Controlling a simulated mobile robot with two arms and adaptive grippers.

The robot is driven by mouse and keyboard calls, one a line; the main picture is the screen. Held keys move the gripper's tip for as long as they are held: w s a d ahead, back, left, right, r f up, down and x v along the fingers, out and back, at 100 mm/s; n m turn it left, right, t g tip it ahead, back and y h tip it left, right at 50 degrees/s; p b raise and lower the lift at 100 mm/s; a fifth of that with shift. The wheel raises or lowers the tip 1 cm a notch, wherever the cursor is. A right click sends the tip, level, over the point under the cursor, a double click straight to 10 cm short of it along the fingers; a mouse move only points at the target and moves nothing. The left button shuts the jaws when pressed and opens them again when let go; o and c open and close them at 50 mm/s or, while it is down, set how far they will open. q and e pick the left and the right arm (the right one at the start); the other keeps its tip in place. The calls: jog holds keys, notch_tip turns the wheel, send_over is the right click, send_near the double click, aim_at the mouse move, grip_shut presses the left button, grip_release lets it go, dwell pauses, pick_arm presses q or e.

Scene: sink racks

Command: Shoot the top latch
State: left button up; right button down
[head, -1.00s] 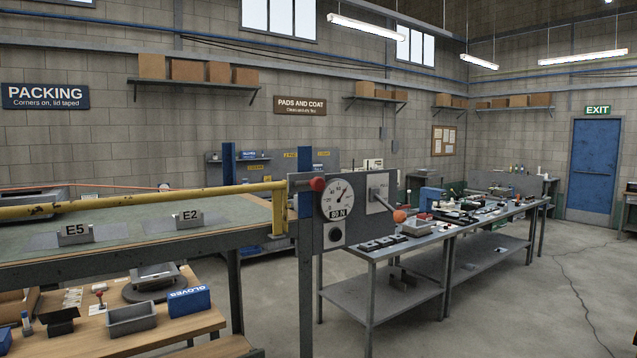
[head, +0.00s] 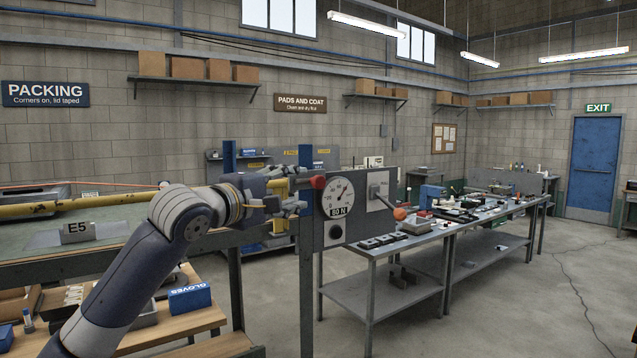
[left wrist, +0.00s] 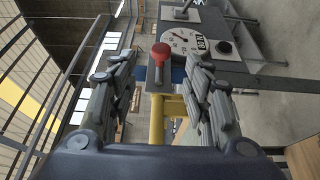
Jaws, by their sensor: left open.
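A grey gauge panel (head: 355,236) stands at the end of the bench, with a round dial (head: 342,193) marked 80 N. A red knob (head: 317,182) sticks out at its left edge; it also shows in the left wrist view (left wrist: 161,52). No part is labelled as the top latch. My left gripper (head: 301,191) is open beside the panel's left edge, its fingertips close to the red knob. In the left wrist view my gripper (left wrist: 163,72) has the knob framed between its spread fingers, a little beyond the tips. It looks empty. My right gripper is out of view.
A yellow rail (head: 100,203) runs along the bench behind my arm. A lever with an orange ball (head: 399,214) sits on the panel's right side. A metal table (head: 370,251) with small parts stands to the right; the floor beyond it is clear.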

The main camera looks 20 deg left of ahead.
aim_at(319, 182)
pick_arm(q)
jog(key=p+x, duration=0.5)
jog(key=x, duration=0.4)
jog(key=shift+w, duration=0.35)
jog(key=shift+w+d+f+p, duration=0.1)
jog(key=shift+w+d+p, duration=0.1)
jog(key=shift+w+p, duration=0.3)
grip_shut()
